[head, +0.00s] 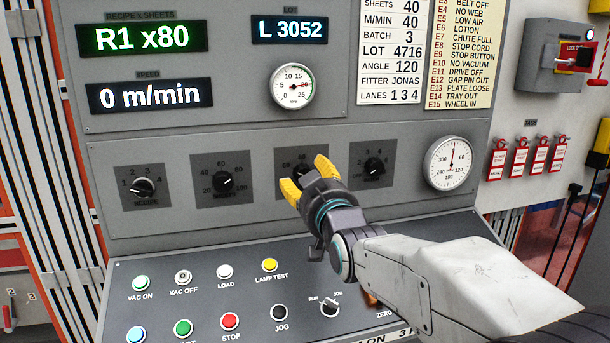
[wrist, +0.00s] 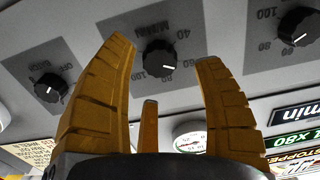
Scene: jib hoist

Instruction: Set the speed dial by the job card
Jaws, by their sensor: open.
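The job card (head: 392,50) is the white sheet at upper right, reading M/MIN 40, sheets 40, batch 3. The speed display (head: 150,96) reads 0 m/min.
The sheets dial (head: 223,182) and recipe dial (head: 142,187) are to the left; the batch dial (head: 374,166) is close on the right. Two round gauges (head: 293,86) (head: 451,162) are on the panel. Push buttons, including red STOP (head: 230,321), are on the sloped desk below.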

